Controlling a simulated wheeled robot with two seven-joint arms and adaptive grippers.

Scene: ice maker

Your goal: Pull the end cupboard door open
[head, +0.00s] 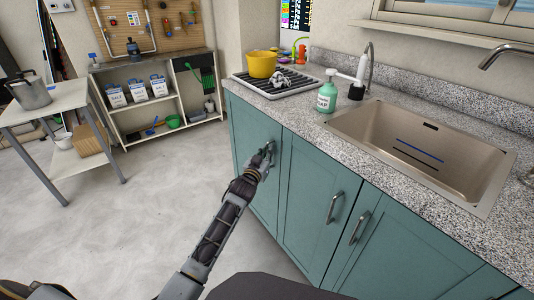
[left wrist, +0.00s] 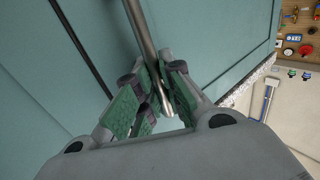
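The end cupboard door (head: 243,125) is the teal panel at the far left of the counter front in the head view. It looks flush with the cupboard front. My left gripper (head: 268,152) is at its handle, near the door's right edge, and largely hides the handle there. In the left wrist view the metal bar handle (left wrist: 143,32) runs down between the green finger pads of my left gripper (left wrist: 158,95). The pads lie close against the bar on both sides, and the gripper looks shut on it. My right gripper is not in view.
More teal doors (head: 310,195) with bar handles stand to the right. The floor (head: 170,190) left of the cupboards is clear.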

